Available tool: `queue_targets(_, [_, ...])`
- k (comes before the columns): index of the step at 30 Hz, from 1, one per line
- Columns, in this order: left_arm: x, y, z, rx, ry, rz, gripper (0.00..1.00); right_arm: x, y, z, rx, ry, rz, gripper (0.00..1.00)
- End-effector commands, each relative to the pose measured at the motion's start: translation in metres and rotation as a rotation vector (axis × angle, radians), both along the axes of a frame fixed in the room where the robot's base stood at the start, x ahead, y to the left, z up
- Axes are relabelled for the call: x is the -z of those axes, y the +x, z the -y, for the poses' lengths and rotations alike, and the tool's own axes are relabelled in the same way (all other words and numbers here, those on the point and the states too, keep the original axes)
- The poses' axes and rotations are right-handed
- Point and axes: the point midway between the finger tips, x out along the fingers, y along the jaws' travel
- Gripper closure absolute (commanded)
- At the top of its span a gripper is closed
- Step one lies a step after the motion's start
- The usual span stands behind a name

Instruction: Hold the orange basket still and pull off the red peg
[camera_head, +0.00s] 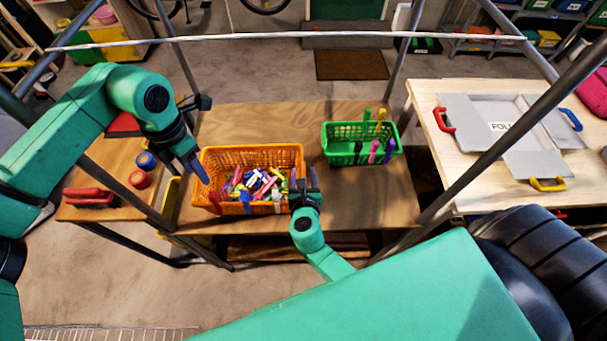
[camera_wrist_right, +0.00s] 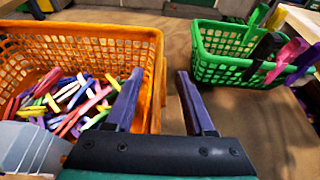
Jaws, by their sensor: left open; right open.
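The orange basket (camera_head: 255,149) stands on the wooden table, filled with loose pegs of several colours. A red peg (camera_head: 215,199) appears clipped on its front rim near the left corner, with blue and purple pegs further right along that rim. My left gripper (camera_head: 198,170) is open and points down at the basket's left side. My right gripper (camera_head: 306,180) is open at the basket's right side. In the right wrist view, the right wall of the orange basket (camera_wrist_right: 156,75) lies between the open fingers of my right gripper (camera_wrist_right: 160,80); contact cannot be told.
A green basket (camera_head: 345,129) with several pegs on its rim stands to the right on the table. Bare tabletop (camera_head: 365,195) lies in front of it. Grey metal poles rise around the table. A folding board (camera_head: 505,112) lies on the right table.

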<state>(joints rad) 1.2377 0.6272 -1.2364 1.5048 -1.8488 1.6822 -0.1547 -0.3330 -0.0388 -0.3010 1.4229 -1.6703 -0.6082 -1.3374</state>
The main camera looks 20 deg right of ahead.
Motion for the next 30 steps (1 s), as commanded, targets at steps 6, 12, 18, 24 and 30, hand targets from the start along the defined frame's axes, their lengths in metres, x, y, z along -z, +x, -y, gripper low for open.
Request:
queue_targets(6, [0.0000, 0.0000, 0.0000, 0.000, 0.000, 0.000, 0.50, 0.0003, -0.0001, 0.0001, 0.000, 0.000, -0.001, 0.54])
queue_targets(12, [0.0000, 0.0000, 0.0000, 0.000, 0.000, 0.000, 0.50, 0.0002, -0.0002, 0.0000, 0.000, 0.000, -0.001, 1.00])
queue_targets(18, [0.0000, 0.0000, 0.0000, 0.000, 0.000, 0.000, 0.50, 0.0002, -0.0003, 0.0001, 0.000, 0.000, 0.000, 1.00])
queue_targets(24, [0.0000, 0.0000, 0.0000, 0.000, 0.000, 0.000, 0.50, 0.0002, -0.0004, 0.0002, 0.000, 0.000, 0.000, 1.00])
queue_targets(30, [0.0000, 0.0000, 0.0000, 0.000, 0.000, 0.000, 0.50, 0.0002, -0.0004, 0.0002, 0.000, 0.000, 0.000, 1.00])
